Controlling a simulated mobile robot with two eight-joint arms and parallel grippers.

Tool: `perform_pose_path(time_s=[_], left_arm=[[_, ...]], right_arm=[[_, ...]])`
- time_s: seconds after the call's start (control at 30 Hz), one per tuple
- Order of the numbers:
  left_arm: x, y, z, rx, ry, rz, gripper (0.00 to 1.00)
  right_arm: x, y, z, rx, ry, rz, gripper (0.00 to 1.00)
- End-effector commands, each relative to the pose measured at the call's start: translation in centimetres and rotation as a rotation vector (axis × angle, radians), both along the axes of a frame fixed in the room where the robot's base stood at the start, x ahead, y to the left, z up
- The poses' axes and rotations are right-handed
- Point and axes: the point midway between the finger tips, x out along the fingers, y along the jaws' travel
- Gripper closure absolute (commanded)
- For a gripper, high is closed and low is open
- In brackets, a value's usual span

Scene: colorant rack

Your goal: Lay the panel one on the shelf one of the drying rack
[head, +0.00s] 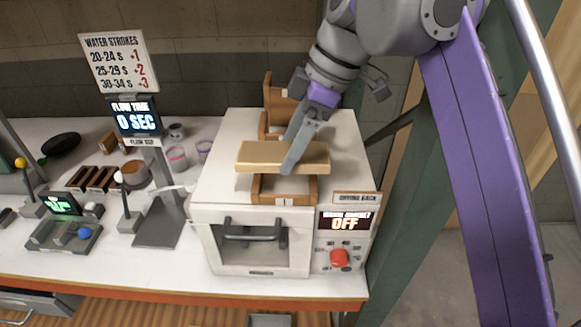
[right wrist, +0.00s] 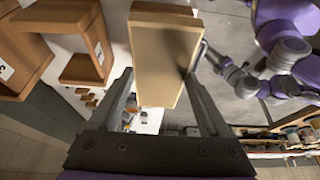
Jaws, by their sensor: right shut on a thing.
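Panel one, a flat tan board (head: 258,156), is in my right gripper (head: 291,160). The gripper is shut on it, and the panel also fills the middle of the right wrist view (right wrist: 165,58), between the two fingers. The panel lies roughly level above shelf one (head: 300,198), a small wooden tray marked 1 at the front of the drying rack. It hides most of that shelf's inside. I cannot tell whether the panel touches the shelf. More wooden rack shelves (head: 282,90) rise behind it. My left gripper is not in the head view.
The rack stands on a white cabinet (head: 220,185) with an OFF display (head: 345,221) and a red knob (head: 339,257). To its left are a flow time display (head: 134,117), small cups and dark wooden blocks (head: 92,178). The rack's upper shelves are close behind the panel.

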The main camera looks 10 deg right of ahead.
Motion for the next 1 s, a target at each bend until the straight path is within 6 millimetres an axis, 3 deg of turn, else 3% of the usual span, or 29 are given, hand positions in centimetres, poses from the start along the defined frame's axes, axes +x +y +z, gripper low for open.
perform_pose_path(time_s=[0.23,0.67,0.7,0.8,1.0], left_arm=[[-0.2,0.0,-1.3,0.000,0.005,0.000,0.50],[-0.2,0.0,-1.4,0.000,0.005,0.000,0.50],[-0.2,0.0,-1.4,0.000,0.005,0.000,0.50],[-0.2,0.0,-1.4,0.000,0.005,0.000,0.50],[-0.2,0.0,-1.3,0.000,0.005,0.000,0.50]], right_arm=[[0.0,0.0,-3.6,0.000,0.000,0.000,0.89],[0.0,0.0,-4.2,0.000,0.000,0.000,0.89],[0.0,0.0,-4.1,0.000,0.000,0.000,0.12],[0.0,0.0,-4.1,0.000,0.000,0.000,0.00],[0.0,0.0,-4.1,0.000,0.000,0.000,0.00]])
